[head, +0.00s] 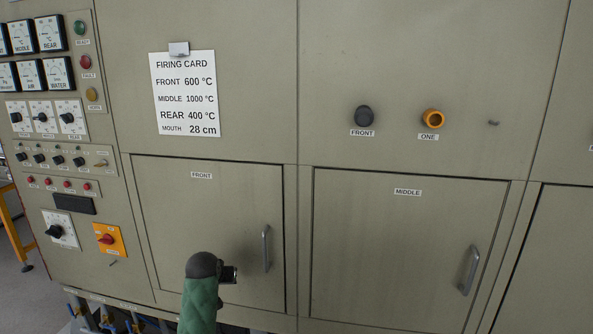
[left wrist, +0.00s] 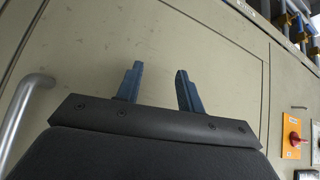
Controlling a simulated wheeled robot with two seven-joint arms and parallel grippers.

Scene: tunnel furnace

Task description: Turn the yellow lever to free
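A row of small valves with blue handles (head: 72,309) stands low under the panel at the bottom left of the head view. Valves also show at the top right of the left wrist view (left wrist: 300,28), with small yellow parts among the blue. I cannot tell which part is the yellow lever or how it is set. My left gripper (head: 230,275) is in front of the FRONT door, right of the valves and apart from them. In the left wrist view its two blue fingers (left wrist: 158,80) are spread with nothing between them. My right gripper is not in view.
The FRONT door (head: 200,225) has a metal handle (head: 266,248) just right of my gripper. A red rotary switch on an orange plate (head: 108,239) is on the panel to the left. The MIDDLE door (head: 390,260) is shut. An orange-yellow frame (head: 12,225) stands at the far left.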

